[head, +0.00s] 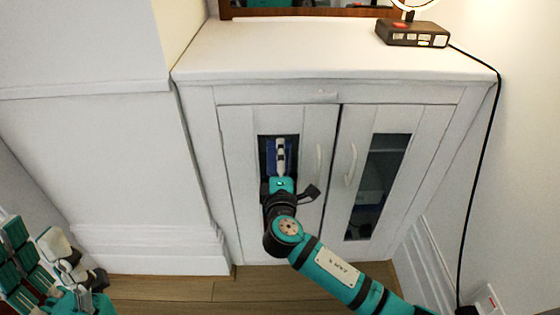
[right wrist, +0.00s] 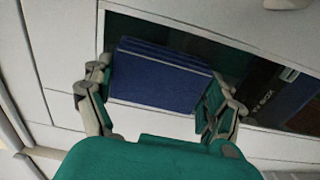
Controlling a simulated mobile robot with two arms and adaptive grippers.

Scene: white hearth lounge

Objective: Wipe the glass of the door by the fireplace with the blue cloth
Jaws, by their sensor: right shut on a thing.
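A white cabinet has two doors with narrow dark glass panes. The blue cloth (head: 271,160) is in front of the glass of the left door (head: 235,160), within the pane's outline. My right gripper (head: 281,157) is shut on the cloth. In the right wrist view, the cloth (right wrist: 165,78) is a folded blue pad between the fingers of my right gripper (right wrist: 158,88), with dark glass (right wrist: 225,55) behind it. I cannot tell whether the cloth touches the glass. Part of my left arm and gripper (head: 62,268) shows at the lower left; its fingers cannot be read.
The right door (head: 410,145) has its own pane, and both doors look closed with white handles. A dark box-like device (head: 412,35) with a cord stands on the cabinet top (head: 320,55). White panelled wall (head: 100,150) flanks the left side. The wooden floor (head: 180,288) in front is clear.

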